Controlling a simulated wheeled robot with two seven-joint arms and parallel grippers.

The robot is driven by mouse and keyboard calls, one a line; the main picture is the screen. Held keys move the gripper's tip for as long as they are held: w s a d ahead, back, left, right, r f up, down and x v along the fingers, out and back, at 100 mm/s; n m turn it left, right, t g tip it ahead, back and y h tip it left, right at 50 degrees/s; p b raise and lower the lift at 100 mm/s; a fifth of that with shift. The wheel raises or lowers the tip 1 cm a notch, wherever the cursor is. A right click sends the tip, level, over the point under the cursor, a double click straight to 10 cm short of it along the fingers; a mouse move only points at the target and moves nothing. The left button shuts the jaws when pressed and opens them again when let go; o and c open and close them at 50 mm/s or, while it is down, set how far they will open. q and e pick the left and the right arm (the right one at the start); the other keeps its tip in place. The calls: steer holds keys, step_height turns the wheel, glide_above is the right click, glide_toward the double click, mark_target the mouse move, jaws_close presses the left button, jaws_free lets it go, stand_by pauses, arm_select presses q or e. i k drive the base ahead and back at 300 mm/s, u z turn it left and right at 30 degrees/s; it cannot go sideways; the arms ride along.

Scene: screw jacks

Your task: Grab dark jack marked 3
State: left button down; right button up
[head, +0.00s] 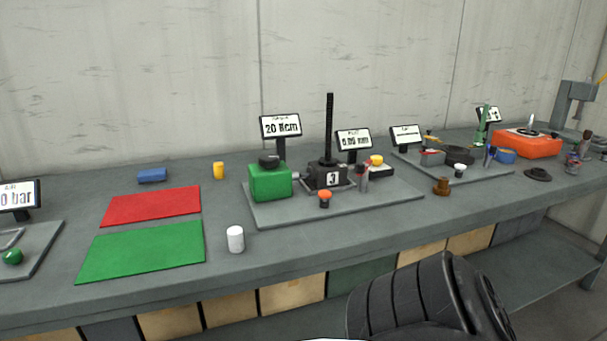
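The dark jack marked 3 (325,175) stands upright on a grey base plate (400,193) near the middle of the bench. Its tall dark threaded rod rises from a block that carries a white label with a 3. A green box (270,183) with a dark knob stands just left of it, and an orange-topped knob (325,198) is in front of it. Neither of my grippers shows in the head view. A dark ribbed part, probably of my own arm, fills the lower right.
A red mat (152,205) and a green mat (142,250) lie to the left. A white cylinder (235,239) stands near the front edge. Small displays (353,139) stand behind the jack. A dark pan (458,154) and an orange unit (528,143) are at right.

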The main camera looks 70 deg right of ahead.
mark_target(328, 172)
steer(key=k, duration=0.65)
steer(key=z, duration=0.75)
